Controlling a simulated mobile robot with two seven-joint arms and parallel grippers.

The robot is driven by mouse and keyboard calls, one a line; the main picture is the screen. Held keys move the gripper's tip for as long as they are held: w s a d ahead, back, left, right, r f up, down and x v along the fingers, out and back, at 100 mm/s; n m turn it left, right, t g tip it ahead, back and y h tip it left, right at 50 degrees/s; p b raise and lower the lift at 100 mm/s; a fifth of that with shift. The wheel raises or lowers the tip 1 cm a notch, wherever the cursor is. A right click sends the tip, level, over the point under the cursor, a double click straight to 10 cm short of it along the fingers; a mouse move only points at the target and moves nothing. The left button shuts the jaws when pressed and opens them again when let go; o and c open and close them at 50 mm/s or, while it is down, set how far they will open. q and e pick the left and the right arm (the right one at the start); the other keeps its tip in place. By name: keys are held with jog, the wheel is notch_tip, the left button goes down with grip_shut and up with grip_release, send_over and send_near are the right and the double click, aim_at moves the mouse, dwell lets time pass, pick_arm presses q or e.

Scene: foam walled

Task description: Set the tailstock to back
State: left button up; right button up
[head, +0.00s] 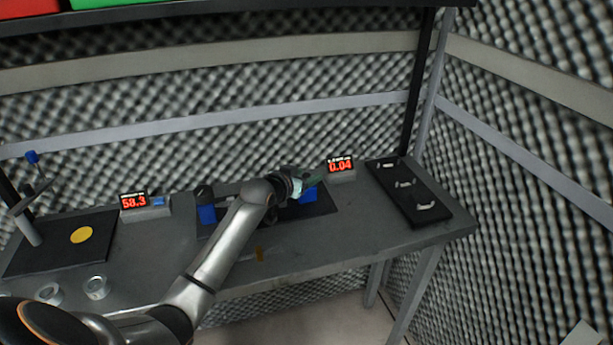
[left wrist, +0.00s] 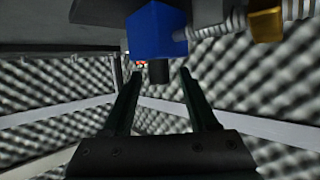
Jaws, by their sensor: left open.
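A small lathe-like device sits on a dark base plate (head: 262,216) in the middle of the bench. It has a blue block (head: 207,214) at its left end and another blue block, seemingly the tailstock (head: 308,196), at its right end. My left gripper (head: 312,181) is at the right blue block and partly covers it. In the left wrist view, the blue block (left wrist: 157,30) is just beyond the open, empty fingers (left wrist: 161,76), with a dark stub under it. A ribbed grey rod and a brass block (left wrist: 265,25) are beside it. My right gripper is out of view.
The bench (head: 350,225) also carries a display reading 58.3 (head: 134,202), a display reading 0.04 (head: 340,166), a black tray with small metal parts (head: 409,196), a dark mat with a yellow disc (head: 81,235), and two metal rings (head: 96,287). Foam walls close it in behind and right.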

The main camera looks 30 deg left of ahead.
pick_arm(q)
jog(key=shift+w+f, duration=0.1)
jog(key=shift+w, duration=0.15)
grip_shut()
dwell(0.4)
dwell(0.9)
